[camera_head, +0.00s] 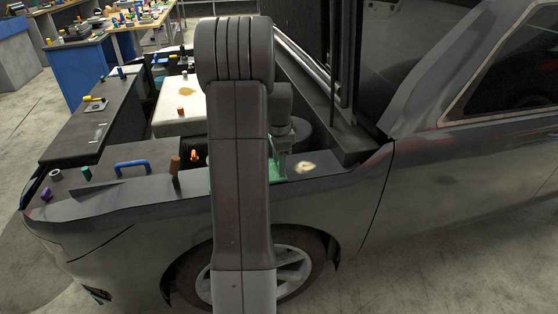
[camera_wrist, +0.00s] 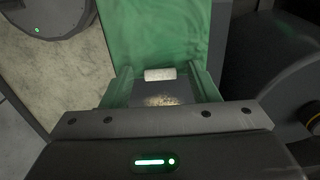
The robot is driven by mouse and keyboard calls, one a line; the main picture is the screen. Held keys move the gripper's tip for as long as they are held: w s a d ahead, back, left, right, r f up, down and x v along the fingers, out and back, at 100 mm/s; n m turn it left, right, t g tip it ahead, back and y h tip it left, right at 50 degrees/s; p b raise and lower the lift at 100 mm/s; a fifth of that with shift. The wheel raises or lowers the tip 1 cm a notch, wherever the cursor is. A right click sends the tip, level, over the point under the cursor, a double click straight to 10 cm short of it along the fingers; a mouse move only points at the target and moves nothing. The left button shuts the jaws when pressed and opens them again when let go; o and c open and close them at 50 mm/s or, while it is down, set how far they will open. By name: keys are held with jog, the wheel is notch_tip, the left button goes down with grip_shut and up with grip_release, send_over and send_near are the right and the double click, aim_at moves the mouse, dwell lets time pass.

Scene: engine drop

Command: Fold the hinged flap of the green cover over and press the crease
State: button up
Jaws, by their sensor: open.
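The green cover (camera_wrist: 165,35) fills the upper middle of the wrist view as a broad, smooth green sheet. In the head view only a small green part (camera_head: 277,172) shows on the car's fender edge, beside my arm, which hides the rest. My gripper (camera_wrist: 162,76) is open, with its two fingers apart at the near end of the green sheet. A small pale block or tab (camera_wrist: 160,74) shows between the fingers, with a dull speckled patch nearer to me. I cannot tell whether the fingers touch the cover, nor make out the hinge or crease.
The car's grey fender (camera_head: 340,185) runs below the open engine bay. A blue handle (camera_head: 132,165), an orange-brown peg (camera_head: 175,166) and several small coloured pieces stand left of my arm. A white box (camera_head: 180,105) sits in the bay. A pale spot marks the fender right of the cover.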

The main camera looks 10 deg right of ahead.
jog(key=shift+c, duration=0.4)
jog(key=c, duration=0.6)
jog(key=shift+o, duration=0.2)
jog(key=shift+a+r, duration=0.1)
